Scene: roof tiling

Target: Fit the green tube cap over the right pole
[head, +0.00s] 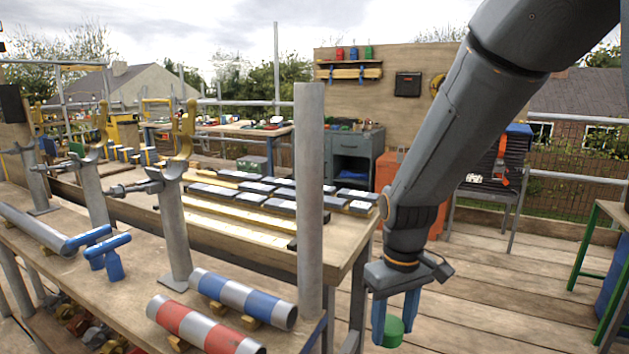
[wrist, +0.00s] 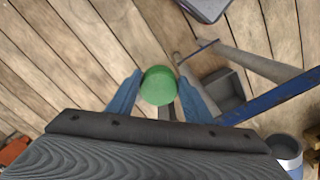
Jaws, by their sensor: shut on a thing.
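The green tube cap (head: 391,333) hangs between the blue fingers of my gripper (head: 396,318), low at the right of the bench. In the wrist view the round cap (wrist: 158,86) sits between the two fingertips (wrist: 157,90), and the gripper is shut on it. A tall grey upright pole (head: 310,200) stands at the bench's right end, and I take it to be the right pole. Its upper end is bare. My gripper is to the right of this pole in the head view, apart from it and well below its top.
Red-striped (head: 203,328) and blue-striped (head: 243,298) tubes lie on the bench (head: 120,275). A shorter post with a yellow clamp (head: 175,230) stands left of the pole. A green-framed stand (head: 612,215) is at the far right. Wooden decking (head: 500,290) is clear to the right of my gripper.

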